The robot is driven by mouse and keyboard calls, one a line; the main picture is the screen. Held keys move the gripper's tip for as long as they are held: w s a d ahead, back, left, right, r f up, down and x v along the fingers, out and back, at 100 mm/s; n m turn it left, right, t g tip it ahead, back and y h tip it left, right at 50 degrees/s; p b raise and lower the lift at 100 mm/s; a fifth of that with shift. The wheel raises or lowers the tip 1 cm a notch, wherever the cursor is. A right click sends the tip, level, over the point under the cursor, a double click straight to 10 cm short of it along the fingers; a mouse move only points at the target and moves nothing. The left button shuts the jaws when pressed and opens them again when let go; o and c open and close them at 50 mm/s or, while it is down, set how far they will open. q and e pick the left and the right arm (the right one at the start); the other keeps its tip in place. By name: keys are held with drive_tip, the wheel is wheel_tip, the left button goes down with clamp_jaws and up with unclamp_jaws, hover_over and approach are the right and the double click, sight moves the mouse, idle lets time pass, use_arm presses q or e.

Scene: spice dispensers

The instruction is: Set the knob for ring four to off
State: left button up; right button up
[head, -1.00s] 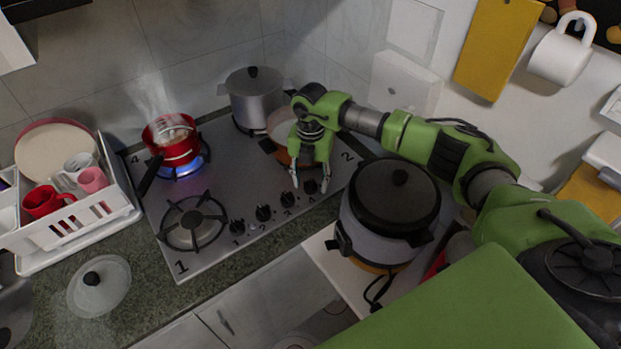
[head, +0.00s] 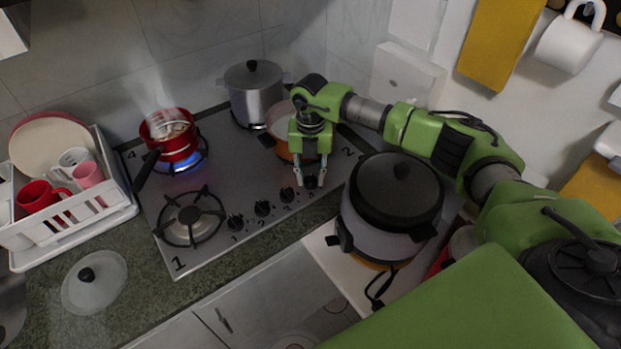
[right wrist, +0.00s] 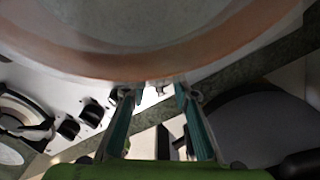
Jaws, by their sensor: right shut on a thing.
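A row of black knobs runs along the front edge of the steel hob (head: 245,180). My right gripper (head: 311,182) points down at the row's rightmost knob (head: 312,183), one finger on each side, shut on it. The digit beside this knob is not readable. In the right wrist view the gripper (right wrist: 158,94) shows both fingers, with the knob between them hard to make out below the pot rim. Ring four, marked 4 at the hob's back left, has a blue flame (head: 190,163) under a steaming red pot (head: 180,148). My left gripper is not in view.
A black-lidded cooker (head: 395,195) stands close on the right. The front left burner (head: 190,218) is bare. A dish rack (head: 115,205) is at left.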

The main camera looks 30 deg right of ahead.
sight(311, 178)
drive_tip(key=n+b, duration=0.2)
drive_tip(key=n, duration=0.1)
drive_tip(key=shift+f+n+b, duration=0.2)
drive_tip(key=shift+n+b, duration=0.1)
drive_tip(key=shift+b, duration=0.1)
drive_tip(key=shift+r+n+b, duration=0.15)
drive_tip(key=shift+n+b, duration=1.15)
drive_tip(key=shift+n, duration=0.6)
drive_tip(key=o, duration=1.1)
drive_tip(key=shift+r, duration=0.1)
wheel_tip(311, 178, up, 12)
